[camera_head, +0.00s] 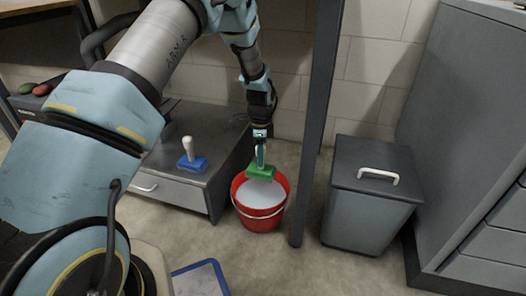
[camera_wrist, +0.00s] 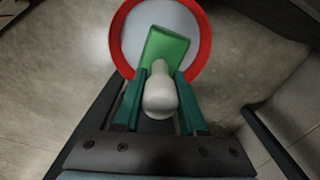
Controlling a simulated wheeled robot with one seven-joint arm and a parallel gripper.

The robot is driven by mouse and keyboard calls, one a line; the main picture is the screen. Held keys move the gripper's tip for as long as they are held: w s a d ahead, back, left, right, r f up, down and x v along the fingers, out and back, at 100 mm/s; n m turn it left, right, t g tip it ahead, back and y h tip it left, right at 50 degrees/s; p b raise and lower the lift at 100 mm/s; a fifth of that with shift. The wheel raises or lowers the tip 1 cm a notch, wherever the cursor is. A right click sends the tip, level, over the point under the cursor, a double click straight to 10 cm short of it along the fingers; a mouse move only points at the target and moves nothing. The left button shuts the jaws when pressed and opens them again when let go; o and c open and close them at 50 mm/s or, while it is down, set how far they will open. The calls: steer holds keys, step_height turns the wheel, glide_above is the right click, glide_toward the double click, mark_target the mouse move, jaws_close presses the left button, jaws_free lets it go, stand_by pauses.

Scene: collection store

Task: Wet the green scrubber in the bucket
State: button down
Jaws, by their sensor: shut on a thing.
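The green scrubber (camera_head: 261,171) has a pale handle, and my gripper (camera_head: 261,150) is shut on that handle. The green block hangs over the red bucket (camera_head: 260,221), near its far rim. In the wrist view the green scrubber (camera_wrist: 168,46) lies in front of the whitish contents of the red bucket (camera_wrist: 204,52), and its pale handle sits between the fingers of my gripper (camera_wrist: 160,88). I cannot tell whether the block touches the contents.
A blue scrubber (camera_head: 192,162) stands on a low grey drawer unit (camera_head: 180,187) left of the bucket. A dark post (camera_head: 315,130) rises just right of the bucket. A grey lidded bin (camera_head: 368,205) stands farther right. A blue-edged tray (camera_head: 200,278) lies on the floor in front.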

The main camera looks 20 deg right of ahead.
step_height(320, 180, down, 5)
steer(key=b, duration=0.4)
step_height(320, 180, down, 7)
steer(key=b, duration=0.2)
stand_by(0.3)
stand_by(0.4)
